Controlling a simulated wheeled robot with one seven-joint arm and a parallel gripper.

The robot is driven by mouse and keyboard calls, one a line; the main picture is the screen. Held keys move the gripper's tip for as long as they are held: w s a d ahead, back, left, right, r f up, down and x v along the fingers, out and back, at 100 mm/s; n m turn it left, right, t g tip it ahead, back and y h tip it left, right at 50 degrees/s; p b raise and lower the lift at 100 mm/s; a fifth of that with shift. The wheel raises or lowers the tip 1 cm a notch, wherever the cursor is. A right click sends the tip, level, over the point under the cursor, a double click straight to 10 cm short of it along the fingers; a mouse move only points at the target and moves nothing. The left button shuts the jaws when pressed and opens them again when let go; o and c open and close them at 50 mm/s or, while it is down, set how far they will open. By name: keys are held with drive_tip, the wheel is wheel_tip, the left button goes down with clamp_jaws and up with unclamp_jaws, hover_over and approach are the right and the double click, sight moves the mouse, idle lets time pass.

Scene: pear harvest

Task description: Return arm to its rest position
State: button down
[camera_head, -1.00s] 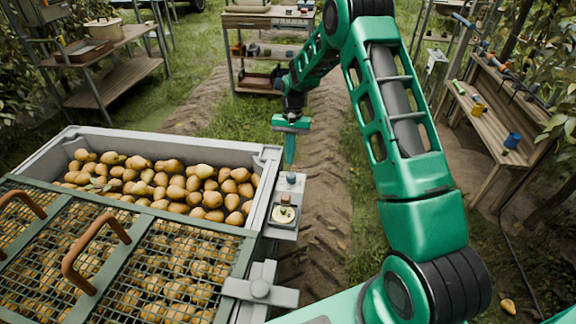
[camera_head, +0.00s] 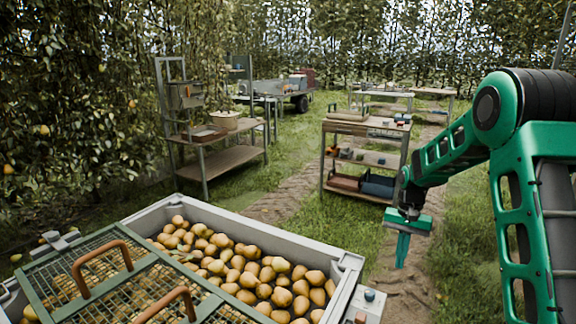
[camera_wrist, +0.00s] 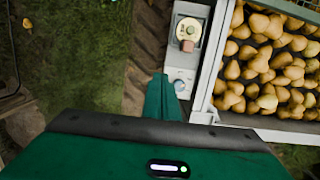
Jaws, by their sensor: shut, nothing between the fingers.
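My green arm (camera_head: 545,200) comes in from the right side of the head view, bent at its elbow. My gripper (camera_head: 402,250) hangs from its end, pointing down, with its fingers together and nothing between them. It is above the dirt track, to the right of the pear crate. In the wrist view my gripper (camera_wrist: 163,98) shows its closed fingers above the track, beside a small grey control box (camera_wrist: 186,50). The control box also shows at the crate's right corner in the head view (camera_head: 366,304).
A grey crate (camera_head: 345,268) of pears (camera_head: 250,270) stands at the lower left, partly under a mesh lid (camera_head: 75,260) with brown handles. A shelf bench (camera_head: 365,128) stands beyond my gripper. Another bench (camera_head: 232,158) stands at the back left. Grass and track lie open at the right.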

drive_tip(key=s+d+r, duration=0.5)
drive_tip(key=s+r, duration=0.4)
drive_tip(key=s, duration=0.1)
drive_tip(key=s+r+t, duration=0.1)
drive_tip(key=s+r, duration=0.1)
drive_tip(key=s, duration=1.2)
drive_tip(key=s+r, duration=0.2)
drive_tip(key=s, duration=1.3)
drive_tip(key=shift+d+r+t, duration=0.4)
drive_tip(key=shift+d, duration=0.05)
